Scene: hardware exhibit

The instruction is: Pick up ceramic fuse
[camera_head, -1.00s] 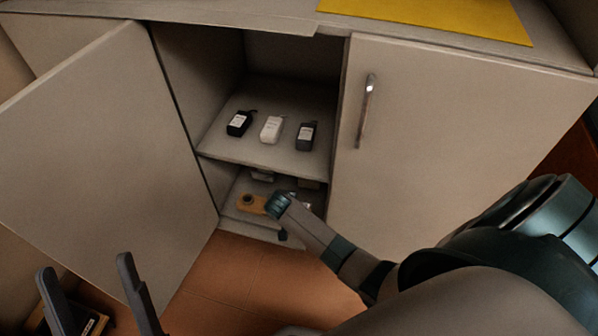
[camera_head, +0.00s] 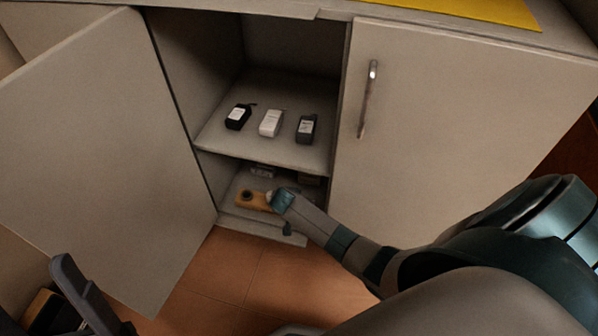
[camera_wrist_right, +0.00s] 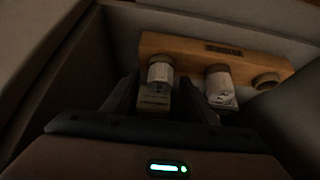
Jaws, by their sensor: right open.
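In the right wrist view, a pale, banded cylindrical fuse (camera_wrist_right: 159,82) is at a wooden block (camera_wrist_right: 190,50) and lies between the two fingers of my right gripper (camera_wrist_right: 160,92). The fingers are open, with gaps beside it. A second similar pale cylinder (camera_wrist_right: 219,86) is to the right, just outside the right finger. In the head view, my right gripper is hidden behind its own wrist inside the lower cabinet compartment, and the wooden block (camera_head: 250,200) shows to its left. My left gripper (camera_head: 85,295) is at the lower left, partly out of view, far from the fuse.
The block also has an empty-looking round socket (camera_wrist_right: 268,82) at its right end. On the shelf (camera_head: 225,140) above stand a black (camera_head: 238,117), a white (camera_head: 271,123) and a dark grey (camera_head: 306,129) box. An open door (camera_head: 100,150) is left, a closed door (camera_head: 440,140) right.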

